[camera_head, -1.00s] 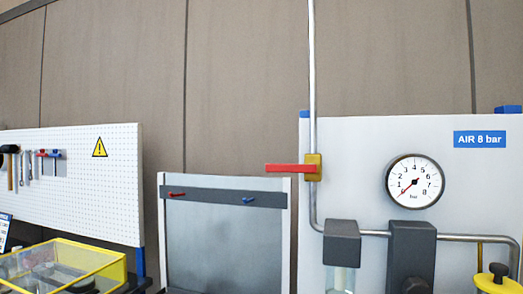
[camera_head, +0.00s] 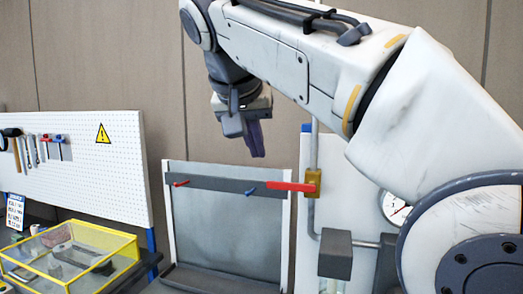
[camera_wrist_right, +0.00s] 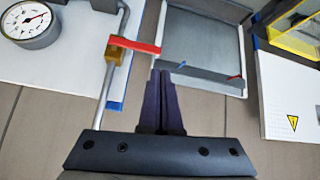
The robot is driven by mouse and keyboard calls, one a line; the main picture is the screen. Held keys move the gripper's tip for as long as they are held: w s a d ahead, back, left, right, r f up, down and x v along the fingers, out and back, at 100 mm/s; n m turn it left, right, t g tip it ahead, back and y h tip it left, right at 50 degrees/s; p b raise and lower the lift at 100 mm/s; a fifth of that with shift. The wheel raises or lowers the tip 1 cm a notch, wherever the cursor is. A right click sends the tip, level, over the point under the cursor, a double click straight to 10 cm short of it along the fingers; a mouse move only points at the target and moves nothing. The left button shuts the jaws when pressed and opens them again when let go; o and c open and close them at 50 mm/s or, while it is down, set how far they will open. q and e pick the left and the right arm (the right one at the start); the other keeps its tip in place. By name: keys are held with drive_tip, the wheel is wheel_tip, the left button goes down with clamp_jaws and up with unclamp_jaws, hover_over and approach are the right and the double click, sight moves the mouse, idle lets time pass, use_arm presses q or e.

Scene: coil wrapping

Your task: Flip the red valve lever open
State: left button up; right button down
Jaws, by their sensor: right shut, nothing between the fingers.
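The red valve lever (camera_head: 291,187) sticks out horizontally to the left from a brass valve body (camera_head: 313,183) on a vertical grey pipe. In the right wrist view the red lever (camera_wrist_right: 135,45) lies just beyond my fingertips, with the brass valve body (camera_wrist_right: 117,51) at its left end. My right gripper (camera_head: 257,155) hangs above and to the left of the lever, apart from it. The right wrist view shows its dark fingers (camera_wrist_right: 160,73) shut together and empty. The left gripper is not in view.
A pressure gauge (camera_wrist_right: 31,22) reads near zero on the white panel, partly behind my right arm in the head view. A grey board (camera_head: 225,225) with small red and blue clips stands below. A yellow-framed case (camera_head: 70,258) and a pegboard (camera_head: 95,165) are at left.

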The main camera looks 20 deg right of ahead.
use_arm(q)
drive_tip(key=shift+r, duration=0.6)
use_arm(e)
drive_tip(key=shift+m+h, duration=0.3)
drive_tip(key=shift+m, duration=0.6)
drive_tip(key=r, duration=0.1)
drive_tip(key=d+r, duration=0.1)
drive_tip(key=r, duration=0.1)
drive_tip(key=d+r, duration=0.1)
drive_tip(key=shift+s+r, duration=0.25)
drive_tip(key=shift+d+f, duration=0.1)
drive_tip(key=p, duration=0.1)
hover_over(291, 186)
drive_tip(key=a, duration=0.3)
wheel_tip(291, 186, down, 9)
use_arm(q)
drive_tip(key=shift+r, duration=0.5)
use_arm(e)
drive_tip(key=shift+w+f, duration=0.15)
drive_tip(key=shift+f, duration=0.8)
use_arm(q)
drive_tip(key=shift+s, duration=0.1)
